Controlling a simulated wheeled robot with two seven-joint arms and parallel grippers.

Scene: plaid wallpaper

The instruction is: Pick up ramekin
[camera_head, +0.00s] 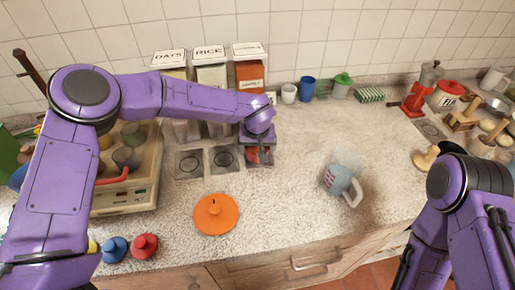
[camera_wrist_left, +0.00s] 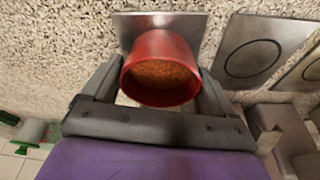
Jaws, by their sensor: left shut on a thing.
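The red ramekin (camera_wrist_left: 160,68) with orange-brown contents is in the left wrist view, over a square metal plate (camera_wrist_left: 128,30). My left gripper (camera_wrist_left: 160,85) has a finger on each side of it and is shut on it. I cannot tell whether the ramekin touches the plate. In the head view the left gripper (camera_head: 258,153) reaches down at the near end of the canisters, and the ramekin is mostly hidden beneath it. My right arm shows at the right edge of the head view, but its gripper is out of the picture.
Two more plates with rings (camera_head: 222,159) lie left of the gripper. Labelled canisters (camera_head: 210,75) stand behind. An orange lid (camera_head: 216,214) lies in front, and a measuring jug (camera_head: 342,178) stands to the right. The counter between them is clear.

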